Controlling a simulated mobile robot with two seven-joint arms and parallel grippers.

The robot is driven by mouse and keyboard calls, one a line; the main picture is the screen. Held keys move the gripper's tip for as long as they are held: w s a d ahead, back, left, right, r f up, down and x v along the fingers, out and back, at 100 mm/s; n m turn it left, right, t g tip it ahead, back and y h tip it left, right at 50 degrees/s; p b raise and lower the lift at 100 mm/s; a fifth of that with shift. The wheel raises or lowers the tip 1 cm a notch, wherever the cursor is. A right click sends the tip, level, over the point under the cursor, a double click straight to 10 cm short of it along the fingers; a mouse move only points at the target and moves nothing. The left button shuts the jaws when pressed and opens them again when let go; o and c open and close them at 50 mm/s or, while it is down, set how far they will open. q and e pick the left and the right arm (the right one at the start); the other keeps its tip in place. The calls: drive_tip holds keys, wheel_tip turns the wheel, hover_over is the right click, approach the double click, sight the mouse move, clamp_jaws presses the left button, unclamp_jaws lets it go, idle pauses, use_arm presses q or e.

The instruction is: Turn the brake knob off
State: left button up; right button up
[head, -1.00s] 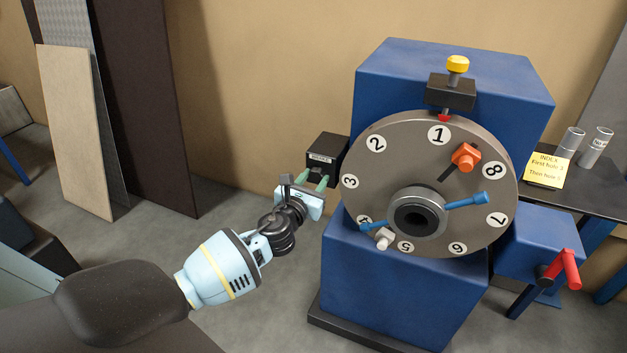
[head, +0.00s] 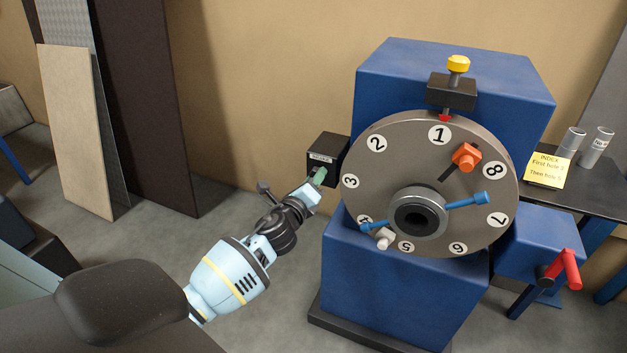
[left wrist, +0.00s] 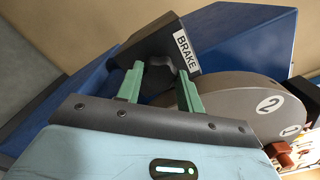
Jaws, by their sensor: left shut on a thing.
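The black brake box (head: 327,150), with a small white label, is fixed at the left side of the blue machine. In the left wrist view its label reads BRAKE, and the box (left wrist: 150,45) looks tilted. My left gripper (head: 319,176) reaches the box's front with its green fingers. In the left wrist view the fingers stand on either side of the dark brake knob (left wrist: 161,69), shut on it. In the head view the fingers largely hide the knob, so its exact angle is hard to tell. My right gripper is not in view.
A grey numbered disc (head: 400,155) with an orange block (head: 466,156) and blue handles is close right of the box. A red crank (head: 570,268) is at the right. Boards (head: 75,130) lean on the wall at left. The floor between is clear.

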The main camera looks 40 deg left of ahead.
use_arm(q)
drive_tip(key=shift+f+n+p, duration=0.15)
drive_tip(key=shift+n+p, duration=1.7)
drive_tip(key=shift+n, duration=9.85)
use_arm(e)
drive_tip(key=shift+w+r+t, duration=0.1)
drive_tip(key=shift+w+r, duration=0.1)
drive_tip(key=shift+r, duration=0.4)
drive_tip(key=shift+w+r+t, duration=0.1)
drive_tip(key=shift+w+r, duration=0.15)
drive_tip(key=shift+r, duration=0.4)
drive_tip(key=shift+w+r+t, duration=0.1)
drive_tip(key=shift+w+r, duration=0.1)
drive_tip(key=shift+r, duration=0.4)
use_arm(q)
drive_tip(key=o, duration=1)
drive_tip(key=v, duration=0.7)
drive_tip(key=shift+s+d, duration=0.15)
drive_tip(key=shift+s, duration=0.25)
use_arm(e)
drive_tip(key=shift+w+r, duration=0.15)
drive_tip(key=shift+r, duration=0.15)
